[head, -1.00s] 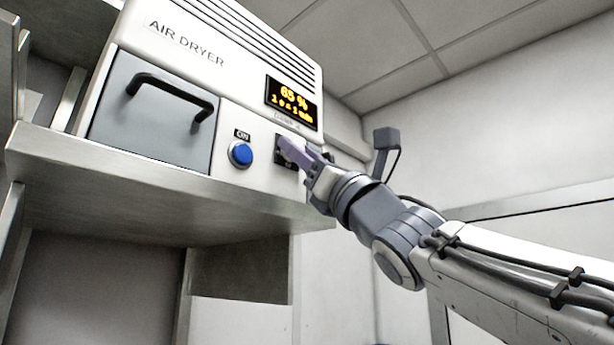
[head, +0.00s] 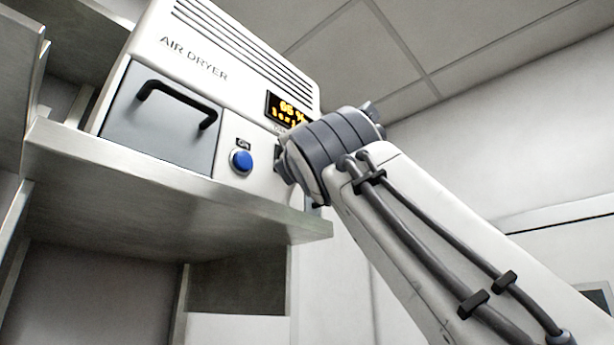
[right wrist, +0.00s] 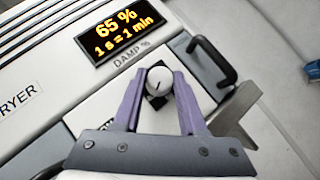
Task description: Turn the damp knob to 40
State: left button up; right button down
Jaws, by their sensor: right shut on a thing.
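The air dryer (head: 235,115) stands on a metal shelf. Its display (right wrist: 119,30) reads 65 % and "1 s = 1 min" in the right wrist view; it also shows, partly covered, in the head view (head: 284,108). The damp knob (right wrist: 158,80) is round and white with a dark pointer line, below the "DAMP %" label. My right gripper (right wrist: 159,82) is shut on the knob, one purple finger on each side. In the head view my right arm hides the knob and the gripper. My left gripper is in neither view.
A blue button (head: 241,161) sits left of the knob area on the dryer front. A grey door with a black handle (head: 178,98) is further left. The shelf (head: 150,178) runs under the dryer. Open room lies to the right.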

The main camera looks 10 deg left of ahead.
jog(key=shift+a+m+g+h+p, duration=0.1)
jog(key=shift+m+g+h+p, duration=0.5)
jog(key=shift+m+h+p, duration=1.1)
jog(key=shift+c, duration=2.3)
grip_release()
